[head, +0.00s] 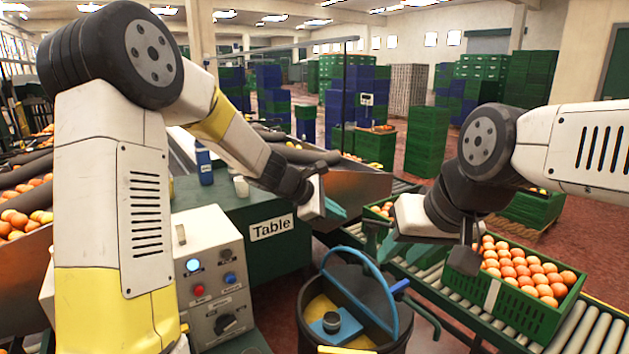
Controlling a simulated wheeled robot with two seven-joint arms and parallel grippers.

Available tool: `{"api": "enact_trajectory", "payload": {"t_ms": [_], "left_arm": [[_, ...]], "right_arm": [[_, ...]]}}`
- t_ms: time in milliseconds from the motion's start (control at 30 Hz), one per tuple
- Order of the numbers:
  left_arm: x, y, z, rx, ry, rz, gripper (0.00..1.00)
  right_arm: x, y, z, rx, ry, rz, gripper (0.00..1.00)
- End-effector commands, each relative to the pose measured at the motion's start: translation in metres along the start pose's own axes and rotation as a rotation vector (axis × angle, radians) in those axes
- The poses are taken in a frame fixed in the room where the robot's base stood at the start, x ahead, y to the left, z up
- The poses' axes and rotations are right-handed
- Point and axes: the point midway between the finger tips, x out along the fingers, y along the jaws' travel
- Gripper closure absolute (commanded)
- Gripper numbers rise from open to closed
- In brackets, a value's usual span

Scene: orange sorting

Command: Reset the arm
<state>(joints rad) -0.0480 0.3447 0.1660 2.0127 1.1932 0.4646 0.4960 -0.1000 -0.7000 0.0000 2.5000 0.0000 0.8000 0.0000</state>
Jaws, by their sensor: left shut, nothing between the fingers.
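My left arm comes in from the left. Its gripper (334,206) is above the open space between the green table (267,257) and the roller conveyor. Its fingers are small in view and close together, with nothing seen between them. My right arm comes in from the right. Its gripper (463,258) points down in front of the left end of a green crate of oranges (490,297). One dark finger shows clearly there. The gap between its fingers is not clear, and I cannot tell whether it touches the crate.
A control box (206,262) with buttons and a knob stands at the left. A blue bottle (204,165) and a white cup (241,187) are on the table. A dark bin (345,340) with a blue handle stands in front. The roller conveyor (572,325) runs under the crate.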

Motion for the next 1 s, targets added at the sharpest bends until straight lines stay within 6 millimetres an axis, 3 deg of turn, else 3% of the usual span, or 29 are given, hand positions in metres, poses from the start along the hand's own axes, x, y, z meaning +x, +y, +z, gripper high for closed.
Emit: {"api": "enact_trajectory", "payload": {"t_ms": [33,100,433,800,1000], "left_arm": [[-0.022,-0.003,0.009,0.097,0.009,-0.002,1.0],[-0.048,-0.011,0.018,0.231,0.023,-0.017,1.0],[-0.162,-0.072,0.034,0.815,0.129,-0.124,1.0],[-0.268,-0.158,0.01,1.35,0.31,-0.323,1.0],[-0.298,-0.187,-0.006,1.501,0.38,-0.414,1.0]], "right_arm": [[0.0,0.0,0.0,0.0,0.0,0.0,0.64],[0.0,0.0,0.0,0.0,0.0,0.0,0.64],[0.0,0.0,0.0,0.0,0.0,0.0,0.64],[0.0,0.0,0.0,0.0,0.0,0.0,0.64],[0.0,0.0,0.0,0.0,0.0,0.0,0.64]]}}
